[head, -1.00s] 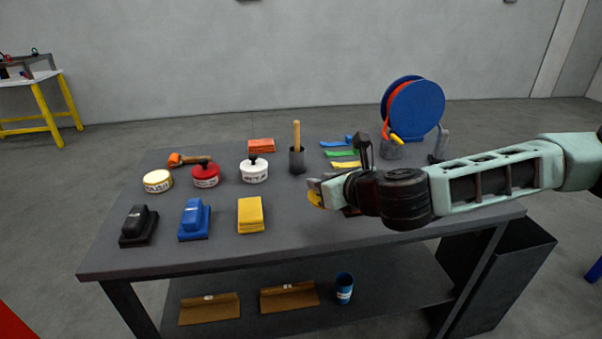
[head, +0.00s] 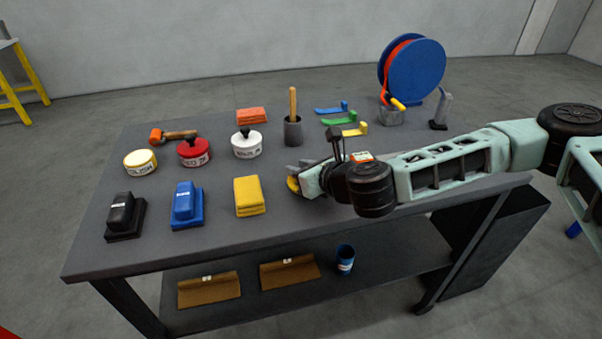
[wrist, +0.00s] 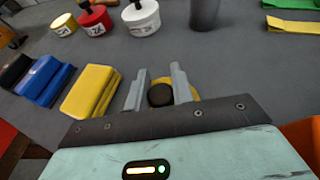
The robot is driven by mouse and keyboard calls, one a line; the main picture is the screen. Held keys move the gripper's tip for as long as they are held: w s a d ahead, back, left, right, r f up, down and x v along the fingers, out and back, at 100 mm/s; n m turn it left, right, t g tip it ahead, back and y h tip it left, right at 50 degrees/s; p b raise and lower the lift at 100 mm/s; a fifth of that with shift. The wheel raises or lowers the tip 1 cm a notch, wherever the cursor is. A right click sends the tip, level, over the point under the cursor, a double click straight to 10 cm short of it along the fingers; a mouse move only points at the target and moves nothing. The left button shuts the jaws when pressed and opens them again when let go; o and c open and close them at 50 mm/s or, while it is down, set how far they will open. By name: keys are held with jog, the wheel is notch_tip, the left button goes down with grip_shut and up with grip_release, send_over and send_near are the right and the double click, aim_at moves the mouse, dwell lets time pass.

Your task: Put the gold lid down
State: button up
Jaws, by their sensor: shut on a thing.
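The gold lid (wrist: 187,92) is in my gripper, with its dark round knob (wrist: 160,95) between the two grey fingers in the wrist view. My gripper (wrist: 158,90) is shut on that knob. In the head view, the gold lid (head: 293,185) shows as a small yellow edge at the tip of my gripper (head: 297,178), over the table to the right of the yellow cloth stack. Most of the lid is hidden by the gripper there. I cannot tell whether the lid touches the table top.
On the grey table (head: 240,235) are a yellow cloth stack (head: 249,196), blue (head: 187,205) and black (head: 124,216) blocks, and cream (head: 140,163), red (head: 194,152) and white (head: 247,144) tins. A grey cup (head: 292,131), coloured strips (head: 340,122) and a blue reel (head: 416,70) stand farther back.

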jog(key=shift+f, duration=1)
jog(key=shift+f, duration=0.1)
jog(key=o, duration=1)
